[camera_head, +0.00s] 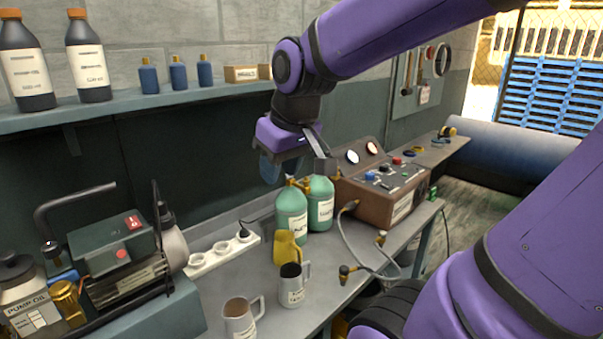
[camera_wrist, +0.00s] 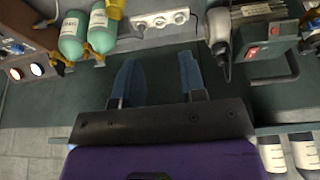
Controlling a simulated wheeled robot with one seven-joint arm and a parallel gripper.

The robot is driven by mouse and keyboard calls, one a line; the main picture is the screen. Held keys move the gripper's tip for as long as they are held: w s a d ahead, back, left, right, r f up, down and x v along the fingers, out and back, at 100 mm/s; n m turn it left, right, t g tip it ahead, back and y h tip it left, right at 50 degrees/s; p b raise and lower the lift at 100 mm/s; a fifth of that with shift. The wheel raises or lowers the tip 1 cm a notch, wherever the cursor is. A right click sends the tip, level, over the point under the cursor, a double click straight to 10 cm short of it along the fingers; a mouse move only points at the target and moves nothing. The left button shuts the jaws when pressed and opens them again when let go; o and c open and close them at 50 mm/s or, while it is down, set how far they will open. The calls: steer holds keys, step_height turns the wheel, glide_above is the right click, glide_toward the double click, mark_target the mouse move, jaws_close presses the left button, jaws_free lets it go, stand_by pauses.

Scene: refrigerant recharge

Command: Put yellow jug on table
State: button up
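The yellow jug (camera_head: 286,248) stands upright on the grey table (camera_head: 215,290), in front of the green cylinders and behind a metal jug. In the wrist view only part of the yellow jug (camera_wrist: 115,9) shows at the top edge. My gripper (camera_head: 290,168) is in the air above the back of the table, over the tops of the green cylinders in the head view and apart from the jug. In the wrist view its two blue fingers (camera_wrist: 158,75) are spread, with nothing between them.
Two green cylinders (camera_head: 306,205) and a brown gauge box (camera_head: 385,190) with hoses stand right of the jug. Two metal jugs (camera_head: 293,285) stand in front. A white power strip (camera_head: 222,254) and a pump (camera_head: 125,255) are left. A bottle shelf (camera_head: 130,107) runs along the wall.

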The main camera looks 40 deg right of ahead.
steer(key=s+a+r+t, duration=0.1)
steer(key=s+a+r, duration=0.1)
steer(key=s, duration=0.6)
steer(key=shift+s+a+r, duration=0.15)
steer(key=shift+s+a, duration=0.05)
steer(key=shift+a, duration=0.15)
stand_by(1.0)
